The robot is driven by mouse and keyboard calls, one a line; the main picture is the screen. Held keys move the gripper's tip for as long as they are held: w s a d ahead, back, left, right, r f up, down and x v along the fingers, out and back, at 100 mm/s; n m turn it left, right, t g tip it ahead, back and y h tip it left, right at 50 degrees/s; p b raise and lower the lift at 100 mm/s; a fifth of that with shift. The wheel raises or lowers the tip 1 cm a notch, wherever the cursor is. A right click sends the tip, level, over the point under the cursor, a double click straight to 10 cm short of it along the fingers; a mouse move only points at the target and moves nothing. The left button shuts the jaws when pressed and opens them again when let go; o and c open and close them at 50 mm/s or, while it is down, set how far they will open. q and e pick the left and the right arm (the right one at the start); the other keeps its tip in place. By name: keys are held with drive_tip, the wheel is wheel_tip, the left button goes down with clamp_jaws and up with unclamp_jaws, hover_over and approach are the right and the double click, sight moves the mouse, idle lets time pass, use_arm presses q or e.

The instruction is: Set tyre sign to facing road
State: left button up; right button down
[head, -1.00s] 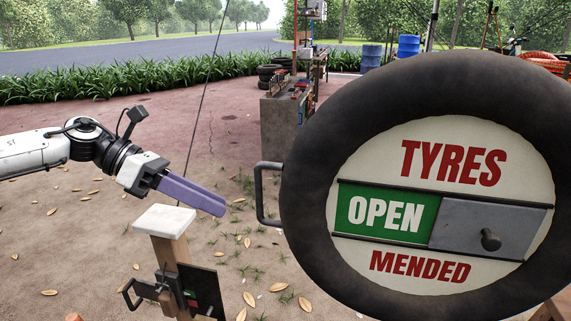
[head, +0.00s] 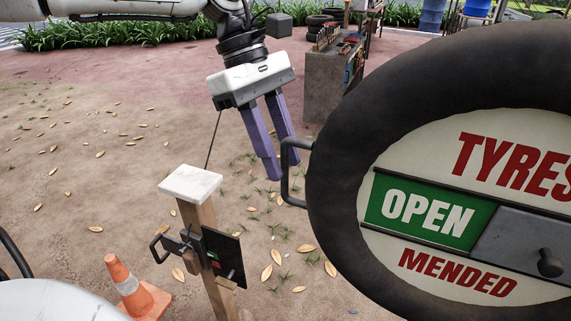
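The tyre sign (head: 338,185) is a large black tyre ring around a white disc (head: 480,150). The disc reads TYRES and MENDED, with a green OPEN panel (head: 428,214) and a grey slider with a dark knob (head: 550,263). Its lettered face is towards me, and its right side is cut off by the picture edge. A dark bracket handle (head: 286,186) sticks out from its left rim. My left gripper (head: 283,167) points down with its two purple fingers apart, tips close beside the handle. I cannot tell whether they touch it. My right gripper is not in view.
A wooden post with a white top (head: 190,185) and a dark latch plate (head: 222,256) stands below my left gripper. An orange cone (head: 122,275) stands at lower left. A concrete bench (head: 325,85) is behind. The ground at left is open, with scattered leaves.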

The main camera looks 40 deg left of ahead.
use_arm(q)
drive_tip(key=shift+x, duration=1.25)
clamp_jaws()
drive_tip(key=shift+w, duration=0.15)
